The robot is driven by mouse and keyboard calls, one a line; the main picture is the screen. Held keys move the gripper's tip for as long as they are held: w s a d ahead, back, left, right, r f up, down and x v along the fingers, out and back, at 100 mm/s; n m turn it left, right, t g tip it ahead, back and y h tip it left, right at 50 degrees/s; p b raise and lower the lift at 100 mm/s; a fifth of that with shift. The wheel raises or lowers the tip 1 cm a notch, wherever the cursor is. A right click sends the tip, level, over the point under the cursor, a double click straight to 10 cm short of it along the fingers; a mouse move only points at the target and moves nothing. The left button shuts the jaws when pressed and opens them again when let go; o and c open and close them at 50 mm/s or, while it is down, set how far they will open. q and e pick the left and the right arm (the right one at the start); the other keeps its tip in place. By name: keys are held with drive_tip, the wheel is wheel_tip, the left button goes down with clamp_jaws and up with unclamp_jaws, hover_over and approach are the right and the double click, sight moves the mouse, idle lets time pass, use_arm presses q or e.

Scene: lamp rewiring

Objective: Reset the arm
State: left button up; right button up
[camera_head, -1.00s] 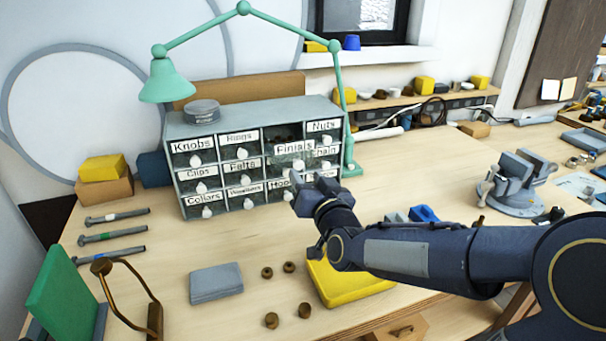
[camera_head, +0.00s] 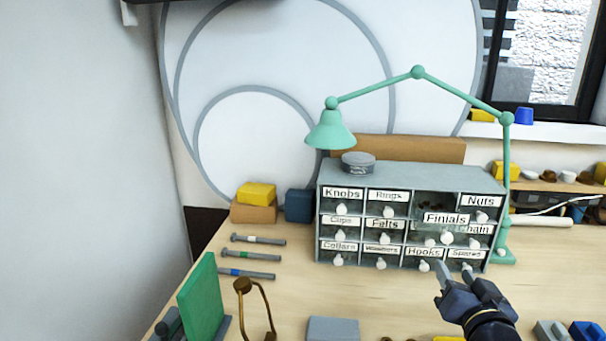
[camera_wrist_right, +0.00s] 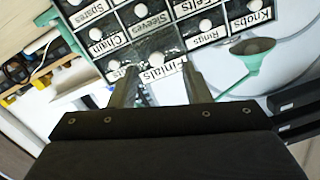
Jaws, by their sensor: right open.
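My right gripper (camera_head: 456,272) is open and empty in front of the lower right of the grey drawer cabinet (camera_head: 400,175). In the right wrist view, the two fingers (camera_wrist_right: 161,88) stand apart with nothing between them. Behind them is the Finials drawer (camera_wrist_right: 160,72), which also shows in the head view (camera_head: 446,218). That drawer is pulled out, with dark contents showing above its label. The other drawers look shut, though the Sleeves one is mostly hidden in the head view. My left gripper is in neither view.
A green lamp (camera_head: 330,132) arches over the cabinet, with a round tin (camera_head: 358,162) on top. A grey block (camera_head: 333,328) lies at the front.

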drive_tip(key=s+a+f+n+g+y, duration=0.2)
drive_tip(key=s+a+f+g, duration=0.3)
drive_tip(key=s, duration=0.5)
drive_tip(key=s+a+f+n+g+y, duration=0.2)
drive_tip(key=s+a+f+g+y, duration=0.3)
drive_tip(key=s, duration=0.5)
drive_tip(key=shift+a+f+g+p, duration=0.3)
drive_tip(key=shift+a+f+g, duration=0.2)
drive_tip(key=shift+a+f, duration=0.25)
